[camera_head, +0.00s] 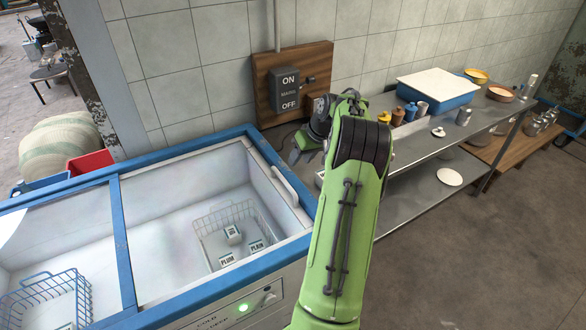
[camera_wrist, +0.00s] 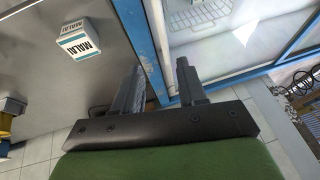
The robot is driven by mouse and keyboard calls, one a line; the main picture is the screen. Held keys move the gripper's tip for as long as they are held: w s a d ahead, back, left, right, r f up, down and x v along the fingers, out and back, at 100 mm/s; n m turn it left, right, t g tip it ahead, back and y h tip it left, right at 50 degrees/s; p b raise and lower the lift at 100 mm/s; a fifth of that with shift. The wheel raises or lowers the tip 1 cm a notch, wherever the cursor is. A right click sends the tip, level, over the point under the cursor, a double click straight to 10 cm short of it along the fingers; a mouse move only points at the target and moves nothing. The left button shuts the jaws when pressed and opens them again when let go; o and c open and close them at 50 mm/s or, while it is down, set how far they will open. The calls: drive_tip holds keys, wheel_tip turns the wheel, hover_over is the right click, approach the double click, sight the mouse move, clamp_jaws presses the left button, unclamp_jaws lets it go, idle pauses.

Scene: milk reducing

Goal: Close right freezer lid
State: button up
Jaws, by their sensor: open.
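The blue-framed chest freezer (camera_head: 221,292) stands at the left in the head view. Its right section shows a pale interior, and a long white handle (camera_head: 285,186) lies along its right side. I cannot tell how far the clear right lid covers this section. My gripper (camera_head: 300,152) is beyond the freezer's back right corner, partly hidden by my arm. In the wrist view my gripper (camera_wrist: 160,84) is open and empty, its fingers apart. The freezer's blue edge (camera_wrist: 160,47) runs between and past the fingers. The white handle (camera_wrist: 187,82) is close beside the right finger; contact is unclear.
A wire basket (camera_head: 238,211) with small cartons sits in the right section. A steel shelf table (camera_head: 419,133) right of the freezer holds bottles and a blue-white box (camera_head: 438,83). A MALAI carton (camera_wrist: 75,44) is near my gripper. A switch board (camera_head: 294,82) is on the wall.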

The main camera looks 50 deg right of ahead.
drive_tip(key=v, duration=0.4)
drive_tip(key=shift+s+r, duration=0.1)
drive_tip(key=shift+r, duration=0.1)
drive_tip(key=w+a+r+n, duration=0.1)
drive_tip(key=a+r, duration=0.3)
drive_tip(key=a, duration=0.6)
drive_tip(key=w+a+r+n, duration=0.1)
drive_tip(key=a+r, duration=0.2)
drive_tip(key=a, duration=0.6)
drive_tip(key=w+a+r+n, duration=0.1)
drive_tip(key=a+r, duration=0.3)
drive_tip(key=a, duration=0.6)
drive_tip(key=s+a+f+n, duration=0.1)
drive_tip(key=s+a, duration=0.5)
drive_tip(key=s, duration=0.2)
drive_tip(key=s+a+f+n, duration=0.1)
drive_tip(key=s+a+f, duration=0.1)
drive_tip(key=s+a, duration=0.5)
drive_tip(key=s, duration=0.2)
drive_tip(key=shift+s+t, duration=0.25)
drive_tip(key=shift+t, duration=0.05)
